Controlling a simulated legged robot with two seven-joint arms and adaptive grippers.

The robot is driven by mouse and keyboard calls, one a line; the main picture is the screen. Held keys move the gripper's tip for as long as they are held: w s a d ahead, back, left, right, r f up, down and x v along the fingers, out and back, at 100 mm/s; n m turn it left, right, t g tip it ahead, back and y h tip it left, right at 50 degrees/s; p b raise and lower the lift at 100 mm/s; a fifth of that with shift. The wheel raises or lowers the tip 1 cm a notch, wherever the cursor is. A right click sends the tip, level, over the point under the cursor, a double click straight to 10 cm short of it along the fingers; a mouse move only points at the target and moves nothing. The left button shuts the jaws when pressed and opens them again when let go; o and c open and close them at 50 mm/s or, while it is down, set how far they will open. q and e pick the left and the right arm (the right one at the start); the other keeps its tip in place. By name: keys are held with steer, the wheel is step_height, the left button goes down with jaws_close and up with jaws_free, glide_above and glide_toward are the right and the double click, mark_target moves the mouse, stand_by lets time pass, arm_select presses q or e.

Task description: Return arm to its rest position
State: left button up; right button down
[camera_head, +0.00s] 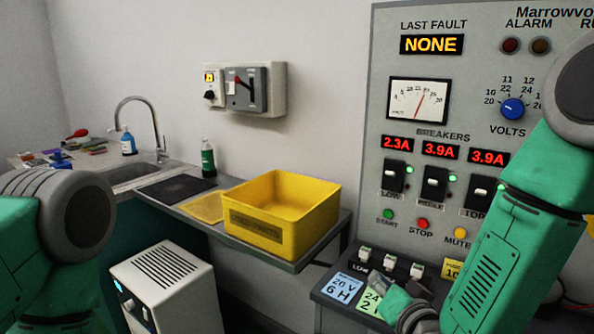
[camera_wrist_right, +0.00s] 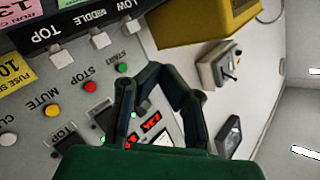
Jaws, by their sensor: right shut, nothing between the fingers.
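My right arm (camera_head: 520,240) is green and grey and comes down from the right in front of the control panel (camera_head: 375,140). My right gripper (camera_head: 385,298) is low over the panel's sloped front ledge, partly covering the coloured cards there. In the right wrist view its dark fingers (camera_wrist_right: 158,72) are shut and empty, with the breakers and red displays behind them. My left arm (camera_head: 50,230) shows at the left edge; its gripper is out of view.
A yellow bin (camera_head: 315,228) stands on the counter's near end, left of the panel. The ledge carries small white switches (camera_head: 390,262) and cards (camera_head: 343,287). A white box unit (camera_head: 165,285) stands below the counter. A sink (camera_head: 135,175) is at the back left.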

steer(key=s+d+f+n+g+h, duration=0.1)
steer(key=s+d+f+n+g, duration=0.2)
steer(key=s+f, duration=0.5)
steer(key=s+d+f+g, duration=0.2)
steer(key=s+f+g, duration=0.35)
steer(key=f, duration=0.55)
steer(key=s+d+f+n+g+h, duration=0.1)
steer(key=s+d+f+g, duration=0.2)
steer(key=s, duration=0.6)
steer(key=s+d+f+n+g+h, duration=0.1)
steer(key=s+d+f+g, duration=0.2)
steer(key=s, duration=0.7)
steer(key=shift+s+d+f, duration=0.3)
steer(key=shift+d+f, duration=0.2)
steer(key=shift+d, duration=0.2)
steer(key=shift+g, duration=0.25)
